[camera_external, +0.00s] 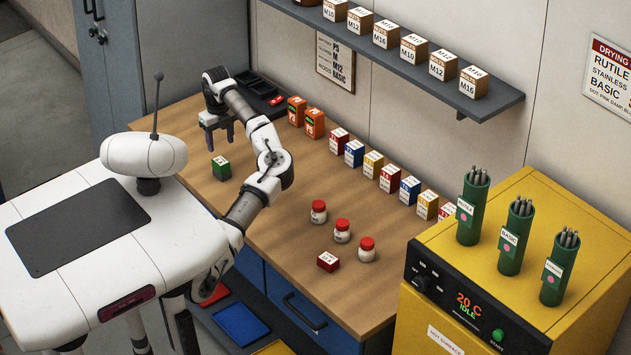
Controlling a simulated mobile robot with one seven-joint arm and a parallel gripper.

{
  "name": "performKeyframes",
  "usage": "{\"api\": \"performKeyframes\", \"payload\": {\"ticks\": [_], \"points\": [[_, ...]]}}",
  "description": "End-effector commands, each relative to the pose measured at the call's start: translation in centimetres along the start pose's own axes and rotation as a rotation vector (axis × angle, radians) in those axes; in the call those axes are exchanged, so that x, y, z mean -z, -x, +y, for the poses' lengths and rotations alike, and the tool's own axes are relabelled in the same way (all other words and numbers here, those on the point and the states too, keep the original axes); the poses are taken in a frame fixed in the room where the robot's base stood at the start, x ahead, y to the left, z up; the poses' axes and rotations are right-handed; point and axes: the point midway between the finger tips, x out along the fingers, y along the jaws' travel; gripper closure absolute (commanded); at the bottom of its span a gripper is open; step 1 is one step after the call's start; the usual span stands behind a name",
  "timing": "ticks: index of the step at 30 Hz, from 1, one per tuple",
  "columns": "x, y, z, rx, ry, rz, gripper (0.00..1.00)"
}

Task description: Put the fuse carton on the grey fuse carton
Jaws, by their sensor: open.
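My gripper (219,143) is open and points down above the wooden bench, near its left end. A small green carton with a white label (221,169) stands on the bench just below the fingertips, apart from them. A small red carton with a white label (327,261) lies on the bench near the front edge. No carton that is clearly grey shows, and I cannot tell which carton is the fuse carton.
Three red-capped white jars (342,231) stand mid-bench. A row of red, blue and yellow cartons (373,164) and two orange boxes (314,123) line the back. A shelf (497,100) hangs above. A yellow oven (540,190) bearing green rod holders stands at right.

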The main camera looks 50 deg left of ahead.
Motion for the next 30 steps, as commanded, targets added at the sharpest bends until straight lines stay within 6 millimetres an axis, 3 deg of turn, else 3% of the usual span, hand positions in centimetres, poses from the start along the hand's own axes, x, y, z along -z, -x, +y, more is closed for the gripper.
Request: {"api": "performKeyframes", "payload": {"ticks": [3, 9, 30], "points": [[0.0, 2.3, 0.0, 0.001, -0.001, -0.002, 0.46], [0.0, 4.5, 0.0, 0.0, -0.001, 0.0, 0.46], [-0.2, 4.7, 0.2, -0.006, 0.006, -0.004, 0.46]]}}
